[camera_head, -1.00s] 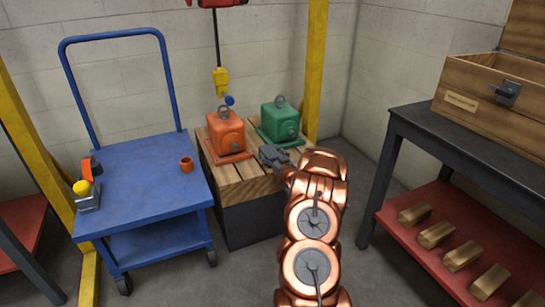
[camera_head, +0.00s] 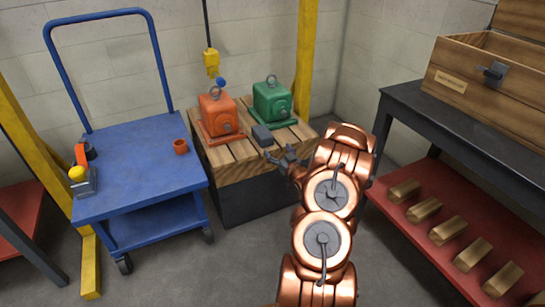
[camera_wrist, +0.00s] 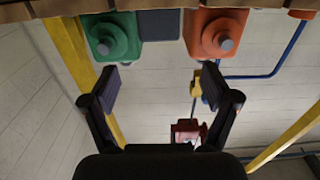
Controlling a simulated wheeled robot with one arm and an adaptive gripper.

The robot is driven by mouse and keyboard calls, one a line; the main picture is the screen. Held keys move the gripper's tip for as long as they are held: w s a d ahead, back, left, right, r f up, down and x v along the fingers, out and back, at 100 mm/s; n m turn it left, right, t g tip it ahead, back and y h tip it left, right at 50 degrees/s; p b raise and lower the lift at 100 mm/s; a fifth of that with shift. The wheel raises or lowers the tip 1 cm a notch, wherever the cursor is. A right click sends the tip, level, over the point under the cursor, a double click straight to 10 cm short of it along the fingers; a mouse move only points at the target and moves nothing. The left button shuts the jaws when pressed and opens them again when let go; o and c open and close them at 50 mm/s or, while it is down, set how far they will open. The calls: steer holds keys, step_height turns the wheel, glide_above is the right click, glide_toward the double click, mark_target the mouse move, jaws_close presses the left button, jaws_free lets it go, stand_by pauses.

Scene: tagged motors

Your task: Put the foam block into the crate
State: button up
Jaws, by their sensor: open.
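A dark grey block (camera_head: 262,135), which looks like the foam block, lies on the slatted wooden pallet (camera_head: 240,171), at the front between the orange motor (camera_head: 218,115) and the green motor (camera_head: 271,102). The wrist view shows it at the top (camera_wrist: 160,24), between the two motors. My gripper (camera_head: 281,155) is open and empty, just in front of and to the right of the block, apart from it. Its spread fingers (camera_wrist: 161,88) show in the wrist view. The wooden crate (camera_head: 470,85), lid up, stands on the dark table at the right; its inside is mostly hidden.
A yellow hoist hook (camera_head: 211,62) hangs near the orange motor. Brass-coloured bars lie on the red lower shelf (camera_head: 440,220).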

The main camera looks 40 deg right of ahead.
steer(key=w+a+r+n+g+y, duration=0.1)
steer(key=w+a+g, duration=0.15)
steer(key=a, duration=0.35)
steer(key=w+a+r+n+g+y, duration=0.1)
steer(key=w+a+g+y, duration=0.15)
steer(key=a, duration=0.25)
steer(key=s+a+r+g, duration=0.3)
steer(key=s+a+g, duration=0.25)
steer(key=a, duration=0.65)
steer(key=s+a+r+g, duration=0.3)
steer(key=s+a, duration=0.5)
steer(key=s, duration=0.5)
steer(key=s+a+r+n+g+y, duration=0.1)
steer(key=s+a+r+g, duration=0.3)
steer(key=s+a, duration=0.4)
steer(key=s+a+r+n+g+y, duration=0.1)
steer(key=s+a+r+g, duration=0.2)
steer(key=s+a, duration=0.5)
steer(key=s+r, duration=0.1)
steer(key=s, duration=0.8)
steer(key=shift+s+a, duration=0.2)
steer(key=shift+s, duration=0.2)
